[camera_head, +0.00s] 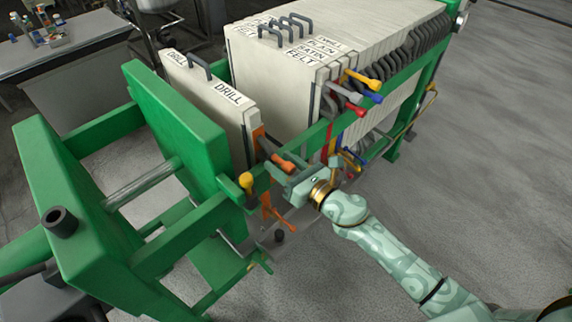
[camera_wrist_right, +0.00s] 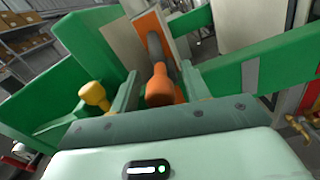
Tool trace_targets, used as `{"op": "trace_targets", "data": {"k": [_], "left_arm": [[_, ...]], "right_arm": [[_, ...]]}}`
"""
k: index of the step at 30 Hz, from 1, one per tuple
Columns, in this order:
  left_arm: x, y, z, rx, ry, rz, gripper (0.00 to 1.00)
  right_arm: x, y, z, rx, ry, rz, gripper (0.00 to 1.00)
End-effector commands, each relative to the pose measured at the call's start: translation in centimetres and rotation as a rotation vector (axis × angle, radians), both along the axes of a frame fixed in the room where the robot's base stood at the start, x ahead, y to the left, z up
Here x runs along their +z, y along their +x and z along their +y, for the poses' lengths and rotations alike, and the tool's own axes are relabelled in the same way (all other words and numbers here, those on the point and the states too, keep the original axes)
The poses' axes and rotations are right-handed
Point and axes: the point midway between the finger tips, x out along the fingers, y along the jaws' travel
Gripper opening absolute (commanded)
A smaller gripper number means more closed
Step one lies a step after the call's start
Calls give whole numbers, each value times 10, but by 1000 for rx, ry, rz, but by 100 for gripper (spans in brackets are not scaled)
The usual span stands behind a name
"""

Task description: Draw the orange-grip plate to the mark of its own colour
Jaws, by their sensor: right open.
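The orange grip (camera_head: 283,163) sticks out at the side rail, at the near end of a pale plate (camera_head: 215,105) labelled DRILL. It also shows in the right wrist view (camera_wrist_right: 159,86), on a dark stem in front of an orange strip (camera_wrist_right: 151,32). My right gripper (camera_head: 276,168) is at the grip. In its wrist view the two fingers (camera_wrist_right: 160,80) stand apart on either side of the grip, with no clear contact. Orange also shows on the plate's end (camera_head: 258,142) and below the rail (camera_head: 266,207); I cannot tell which is the mark. My left gripper is not in view.
A yellow grip (camera_head: 247,183) sits close left of my right gripper. A green press block (camera_head: 175,125) stands left of the plate. A pack of pale plates (camera_head: 340,45) with several coloured grips stands to the right, across a gap. Grey floor (camera_head: 480,150) is clear at right.

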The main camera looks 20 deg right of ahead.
Motion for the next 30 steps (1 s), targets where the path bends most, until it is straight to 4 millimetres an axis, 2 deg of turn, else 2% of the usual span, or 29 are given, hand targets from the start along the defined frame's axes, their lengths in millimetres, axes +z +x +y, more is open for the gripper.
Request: {"op": "trace_targets", "data": {"k": [4, 7, 15, 21, 25, 30], "left_arm": [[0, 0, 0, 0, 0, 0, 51], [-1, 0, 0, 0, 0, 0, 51], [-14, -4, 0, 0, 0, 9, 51], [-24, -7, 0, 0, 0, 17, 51], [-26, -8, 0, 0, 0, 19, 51], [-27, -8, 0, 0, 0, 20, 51]], "right_arm": [[-1, -8, -5, -1, -1, 2, 47], [-1, -23, -13, 0, -1, 2, 47], [-5, -87, -50, -1, 0, 6, 47], [-4, -124, -71, 0, 1, 5, 47], [-2, -137, -79, -1, 1, 3, 47], [0, -142, -82, 0, 0, 1, 47]]}}
